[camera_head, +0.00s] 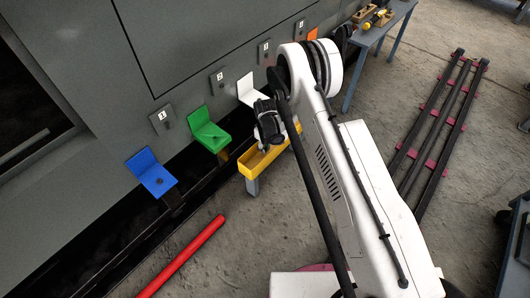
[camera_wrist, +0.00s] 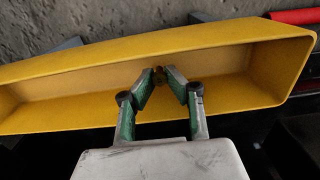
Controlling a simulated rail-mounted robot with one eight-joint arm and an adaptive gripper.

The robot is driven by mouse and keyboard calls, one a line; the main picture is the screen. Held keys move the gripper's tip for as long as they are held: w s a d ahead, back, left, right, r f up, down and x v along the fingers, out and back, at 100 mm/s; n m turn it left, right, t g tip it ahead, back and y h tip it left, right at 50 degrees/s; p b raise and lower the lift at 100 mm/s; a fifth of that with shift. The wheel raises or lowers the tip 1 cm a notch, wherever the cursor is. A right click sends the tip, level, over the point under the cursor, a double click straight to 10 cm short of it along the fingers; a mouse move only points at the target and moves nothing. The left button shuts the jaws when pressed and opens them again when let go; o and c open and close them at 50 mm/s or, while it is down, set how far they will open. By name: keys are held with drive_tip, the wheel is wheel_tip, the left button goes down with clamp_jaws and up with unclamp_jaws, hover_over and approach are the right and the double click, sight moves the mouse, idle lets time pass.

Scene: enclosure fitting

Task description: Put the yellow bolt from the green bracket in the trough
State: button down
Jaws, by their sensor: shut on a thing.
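The yellow trough (camera_head: 249,171) stands on a grey support in front of the wall brackets. It fills the width of the wrist view (camera_wrist: 70,63), with its open inside showing. My gripper (camera_head: 265,148) is over the trough. In the wrist view my gripper (camera_wrist: 160,75) has its fingertips closed together on a small dark-yellow thing, the bolt (camera_wrist: 159,75), which is mostly hidden by the fingers. The fingertips appear within the outline of the trough's opening; their height above its floor is unclear. The green bracket (camera_head: 209,135) is on the wall to the left, with no bolt visible on it.
A blue bracket (camera_head: 150,171) and a white bracket (camera_head: 250,92) flank the green one. A red bar (camera_head: 182,256) lies on the floor, front left. A table (camera_head: 373,34) with tools stands at the back. Dark rails with pink crosspieces (camera_head: 437,130) lie on the right.

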drive_tip(key=shift+f+b, duration=0.3)
drive_tip(key=shift+f, duration=0.8)
drive_tip(key=shift+f, duration=0.1)
drive_tip(key=c, duration=1.8)
unclamp_jaws()
drive_tip(key=shift+o, duration=0.2)
